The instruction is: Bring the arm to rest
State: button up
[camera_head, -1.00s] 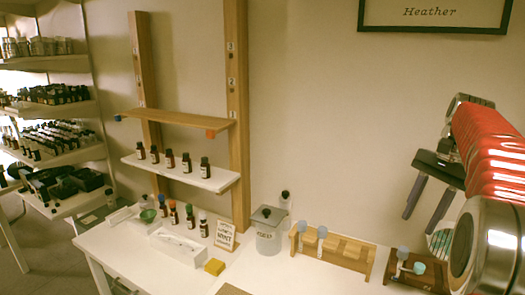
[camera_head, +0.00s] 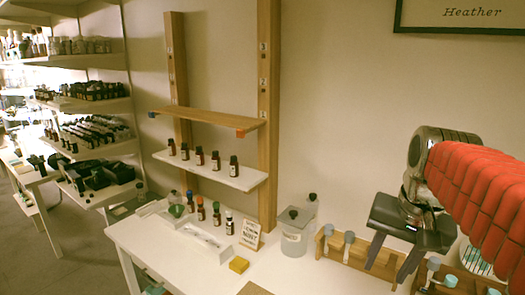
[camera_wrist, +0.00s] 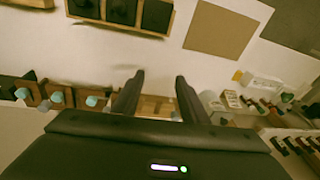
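My gripper (camera_head: 388,258) hangs at the right of the head view, above the right end of the table, below my red-sleeved arm. Its two dark fingers stand apart, with nothing between them. In the wrist view my gripper (camera_wrist: 160,88) also shows spread, empty fingers, with the table top beyond them. The fingertips overlap the wooden rack (camera_head: 330,246) in the head view; I cannot tell how far above it they are.
A white table (camera_head: 140,248) carries small bottles, a clear canister (camera_head: 294,240), a small sign (camera_head: 251,232) and a yellow block (camera_head: 239,265). Dark bottles (camera_head: 200,158) stand on a white wall shelf (camera_head: 240,181). Stocked shelves (camera_head: 95,105) line the left.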

jog(key=s+a+f+n+t, duration=0.3)
jog(key=s+a+f+n, duration=0.3)
jog(key=s+a+f, duration=0.2)
jog(key=shift+s+f, duration=0.65)
jog(key=shift+s, duration=0.25)
jog(key=shift+a, duration=0.1)
jog(key=shift+c, duration=1.1)
